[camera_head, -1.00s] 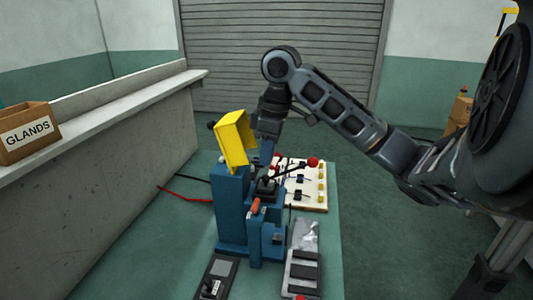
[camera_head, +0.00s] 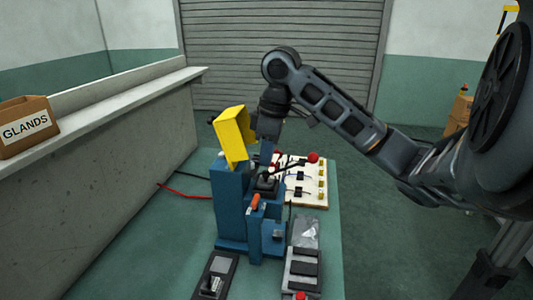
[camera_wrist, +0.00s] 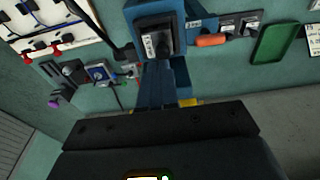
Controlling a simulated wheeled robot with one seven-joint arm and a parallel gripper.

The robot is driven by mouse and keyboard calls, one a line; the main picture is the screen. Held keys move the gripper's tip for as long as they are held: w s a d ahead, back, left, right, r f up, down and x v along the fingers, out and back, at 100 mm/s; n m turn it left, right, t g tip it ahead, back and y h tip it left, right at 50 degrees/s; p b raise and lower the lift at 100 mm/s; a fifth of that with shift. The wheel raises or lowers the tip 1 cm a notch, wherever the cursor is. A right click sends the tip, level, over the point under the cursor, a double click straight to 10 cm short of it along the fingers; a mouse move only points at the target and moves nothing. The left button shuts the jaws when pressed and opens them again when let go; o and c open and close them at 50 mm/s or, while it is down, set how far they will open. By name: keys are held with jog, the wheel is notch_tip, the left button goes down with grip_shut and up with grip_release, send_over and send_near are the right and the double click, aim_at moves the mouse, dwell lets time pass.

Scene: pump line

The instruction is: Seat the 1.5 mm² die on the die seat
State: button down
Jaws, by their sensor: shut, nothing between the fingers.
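The blue press (camera_head: 231,205) stands on the green bench top, with a raised yellow guard (camera_head: 232,135). A dark block (camera_head: 267,183) sits on the press. In the wrist view it shows as a dark square block (camera_wrist: 154,35) with a small white label, too small to read. It may be the die on the seat; I cannot tell die from seat. My gripper (camera_head: 265,158) points down behind the guard, close to this block. In the wrist view its blue fingers (camera_wrist: 166,75) are together and empty, their tips near the block's edge. Whether they touch it is unclear.
A lever with a red knob (camera_head: 313,158) reaches right from the press. An orange handle (camera_head: 255,202) is at its front. A pale wire board (camera_head: 312,193) lies behind right. Labelled dark blocks (camera_wrist: 240,24) and a green tray (camera_wrist: 276,40) show beside the press.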

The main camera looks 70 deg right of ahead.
jog(key=shift+f+b, duration=0.7)
jog(key=shift+f, duration=0.35)
notch_tip(320, 180, up, 3)
jog(key=p, duration=0.2)
jog(key=shift+f+p, duration=0.1)
jog(key=shift+p, duration=0.25)
jog(key=shift+r+p, duration=0.4)
jog(key=shift+r, duration=2)
jog(key=shift+s, duration=0.1)
